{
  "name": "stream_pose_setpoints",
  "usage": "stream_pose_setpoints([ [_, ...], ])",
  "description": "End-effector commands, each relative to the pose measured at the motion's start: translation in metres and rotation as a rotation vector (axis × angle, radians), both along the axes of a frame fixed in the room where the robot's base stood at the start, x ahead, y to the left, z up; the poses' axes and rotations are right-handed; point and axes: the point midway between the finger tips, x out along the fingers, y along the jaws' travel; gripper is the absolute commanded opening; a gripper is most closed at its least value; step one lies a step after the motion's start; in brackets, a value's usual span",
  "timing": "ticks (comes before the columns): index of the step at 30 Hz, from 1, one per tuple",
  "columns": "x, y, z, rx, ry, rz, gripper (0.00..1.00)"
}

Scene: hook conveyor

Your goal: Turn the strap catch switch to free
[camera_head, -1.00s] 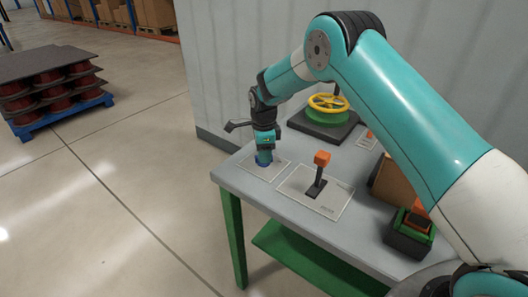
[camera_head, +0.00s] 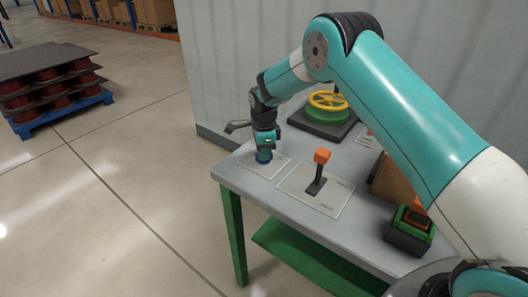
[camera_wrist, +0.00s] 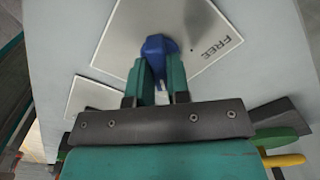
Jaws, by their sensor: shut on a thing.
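The strap catch switch is a blue knob (camera_wrist: 158,46) on a pale plate (camera_wrist: 190,22) with the word FREE printed at its right side in the wrist view. My gripper (camera_wrist: 157,62) is shut on the blue knob, a finger on each side. In the head view the knob (camera_head: 263,157) shows just under my gripper (camera_head: 264,147) at the table's far left corner. The fingers hide part of the knob, so I cannot tell exactly which way it points.
An orange-topped lever (camera_head: 319,172) stands on its own plate close to the right. A yellow handwheel (camera_head: 328,100) sits behind on a dark base. An orange and green button box (camera_head: 410,228) is at the right of the grey table (camera_head: 275,195).

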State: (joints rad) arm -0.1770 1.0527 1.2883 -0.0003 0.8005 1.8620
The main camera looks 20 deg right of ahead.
Motion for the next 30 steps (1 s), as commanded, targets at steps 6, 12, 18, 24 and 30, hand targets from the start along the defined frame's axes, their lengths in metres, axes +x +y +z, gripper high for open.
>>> stream_pose_setpoints([
  [6, 0.0004, 0.0001, -0.0005, 0.0, -0.001, 0.125, 0.0],
  [12, 0.0004, 0.0, -0.0007, 0.0, -0.001, 0.301, 0.0],
  [18, 0.0004, 0.0, -0.0003, 0.0, -0.001, 0.492, 0.0],
  [24, 0.0004, 0.0, 0.0001, 0.0, -0.001, 0.682, 0.0],
  [30, 0.0005, -0.0001, 0.0004, 0.0, -0.001, 0.872, 0.0],
])
